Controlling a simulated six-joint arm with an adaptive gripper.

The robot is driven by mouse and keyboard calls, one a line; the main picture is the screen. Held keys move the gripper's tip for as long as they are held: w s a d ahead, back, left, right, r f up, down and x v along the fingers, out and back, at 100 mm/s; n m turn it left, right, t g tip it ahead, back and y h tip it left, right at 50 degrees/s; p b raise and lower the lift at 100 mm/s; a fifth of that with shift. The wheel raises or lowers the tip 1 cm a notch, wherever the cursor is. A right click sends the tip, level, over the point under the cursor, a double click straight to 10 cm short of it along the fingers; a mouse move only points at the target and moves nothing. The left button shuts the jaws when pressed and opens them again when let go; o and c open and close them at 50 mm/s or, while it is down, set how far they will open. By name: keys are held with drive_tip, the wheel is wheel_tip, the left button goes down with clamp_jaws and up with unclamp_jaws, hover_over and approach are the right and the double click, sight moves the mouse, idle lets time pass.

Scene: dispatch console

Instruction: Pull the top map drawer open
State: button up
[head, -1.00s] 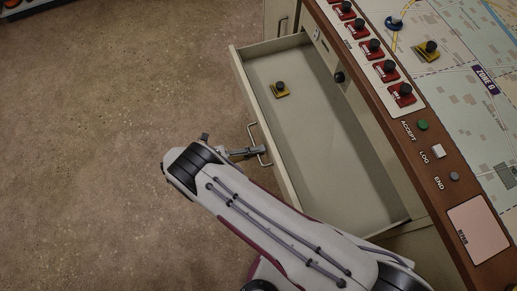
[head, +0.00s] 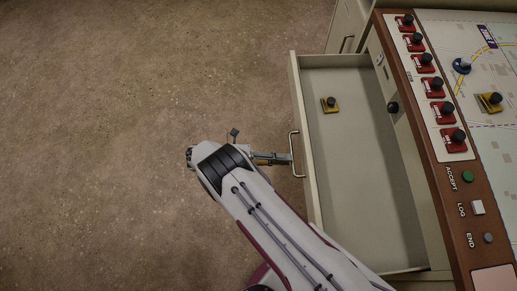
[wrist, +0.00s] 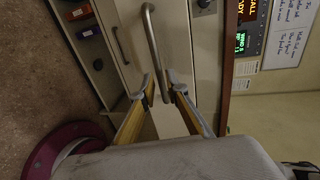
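The top map drawer (head: 365,165) stands pulled out from the console in the head view, its inside visible. Whether a finger touches the bar is unclear.
The console top (head: 433,165) with red switches and buttons lies right of the drawer. Another cabinet handle (head: 347,44) is beyond it. The floor (head: 120,100) to the left is clear. The wrist view shows a shelf with coloured items (wrist: 80,14).

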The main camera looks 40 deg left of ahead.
drive_tip(key=v, duration=0.8)
drive_tip(key=shift+s+a, duration=0.1)
drive_tip(key=shift+s, duration=0.05)
idle(0.8)
